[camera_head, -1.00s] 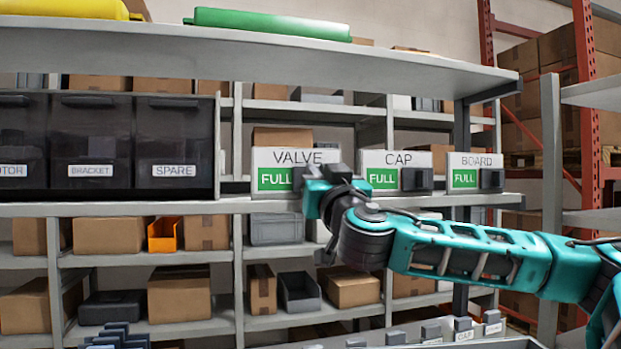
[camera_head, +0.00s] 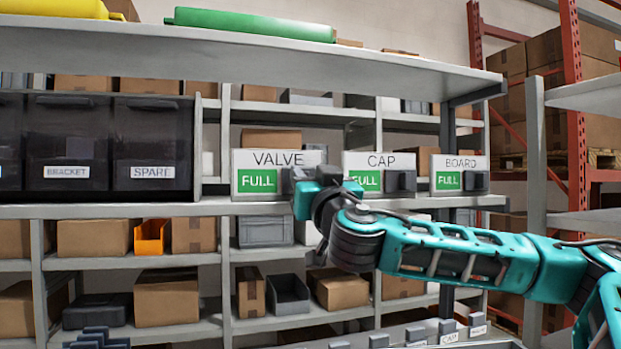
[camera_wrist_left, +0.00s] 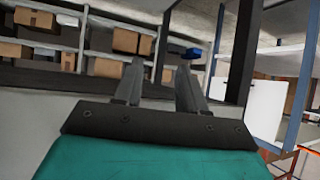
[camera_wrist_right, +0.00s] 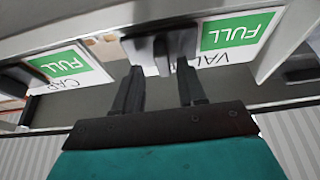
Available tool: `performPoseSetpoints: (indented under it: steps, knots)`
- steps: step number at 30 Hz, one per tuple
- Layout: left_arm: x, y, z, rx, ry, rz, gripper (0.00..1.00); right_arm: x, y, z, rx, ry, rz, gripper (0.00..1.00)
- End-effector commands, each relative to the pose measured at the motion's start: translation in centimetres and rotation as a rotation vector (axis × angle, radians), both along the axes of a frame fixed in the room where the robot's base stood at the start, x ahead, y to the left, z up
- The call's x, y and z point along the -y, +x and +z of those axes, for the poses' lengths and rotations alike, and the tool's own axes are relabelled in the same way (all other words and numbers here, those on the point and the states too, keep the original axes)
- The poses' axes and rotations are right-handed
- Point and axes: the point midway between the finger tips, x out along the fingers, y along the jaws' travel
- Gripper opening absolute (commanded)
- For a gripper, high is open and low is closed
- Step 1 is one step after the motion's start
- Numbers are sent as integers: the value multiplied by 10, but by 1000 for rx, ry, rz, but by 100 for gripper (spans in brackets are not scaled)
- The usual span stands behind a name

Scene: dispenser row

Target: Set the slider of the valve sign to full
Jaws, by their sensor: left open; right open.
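The valve sign (camera_head: 262,174) stands on the middle shelf, a white board lettered VALVE with a green FULL field showing on its left. Its dark slider (camera_head: 292,176) is at the right side of the sign, partly hidden by my right gripper (camera_head: 308,190). In the right wrist view the valve sign (camera_wrist_right: 230,38) appears upside down, and its dark slider (camera_wrist_right: 163,52) lies just beyond the fingertips of my open right gripper (camera_wrist_right: 158,75). I cannot tell whether they touch. My open left gripper (camera_wrist_left: 162,75) shows only in the left wrist view, away from the signs, with nothing between its fingers.
The cap sign (camera_head: 378,160) and board sign (camera_head: 460,162) stand to the right, both showing FULL. Dark bins (camera_head: 152,145) fill the shelf at left. The upper shelf board (camera_head: 250,58) overhangs the signs. A red rack (camera_head: 572,110) stands at far right.

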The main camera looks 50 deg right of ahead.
Motion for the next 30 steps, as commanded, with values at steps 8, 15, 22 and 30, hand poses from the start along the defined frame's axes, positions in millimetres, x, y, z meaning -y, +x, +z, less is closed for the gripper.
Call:
performPoseSetpoints:
  steps: [8, 15, 22, 30]
  knots:
    - [0, 0, -1, 0, 0, 0, 41, -2, -3, -2, 1, 1, 3, 40]
    - [1, 0, -9, -9, -3, -2, 41, -17, -29, -16, 4, 7, 7, 40]
    - [7, 1, -14, -7, -15, -7, 41, -36, -62, -32, 5, 6, 8, 40]
    - [21, 9, -37, 3, -38, -32, 41, -52, -92, -49, 3, -9, 3, 40]
